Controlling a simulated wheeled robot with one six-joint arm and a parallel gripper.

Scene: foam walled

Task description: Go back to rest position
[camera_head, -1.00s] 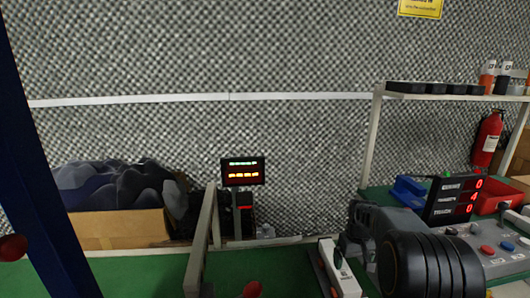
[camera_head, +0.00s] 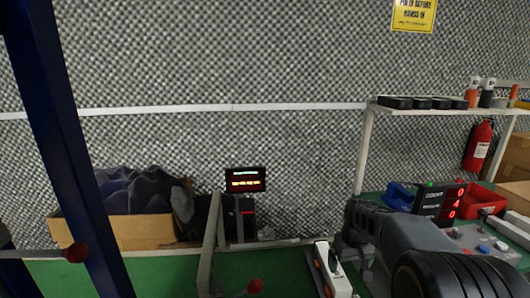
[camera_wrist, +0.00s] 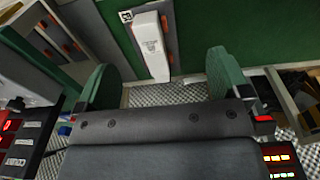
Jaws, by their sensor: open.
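My gripper (camera_wrist: 165,78) shows in the wrist view with its two green fingers spread wide and nothing between them. Beyond the fingers a white block-shaped device (camera_wrist: 150,45) lies against a green surface. In the head view my dark grey arm with a black ribbed part reaches in at the lower right. The fingertips cannot be made out there. A white device with a dark lever (camera_head: 333,272) stands just left of the arm on the green bench.
A cardboard box (camera_head: 140,230) of dark cloth sits at the back left. A small display (camera_head: 245,180) stands at centre. At right are a counter display (camera_head: 440,202), red bin (camera_head: 478,196), blue bin (camera_head: 402,195), shelf (camera_head: 440,108) and fire extinguisher (camera_head: 478,146). A blue post crosses the left.

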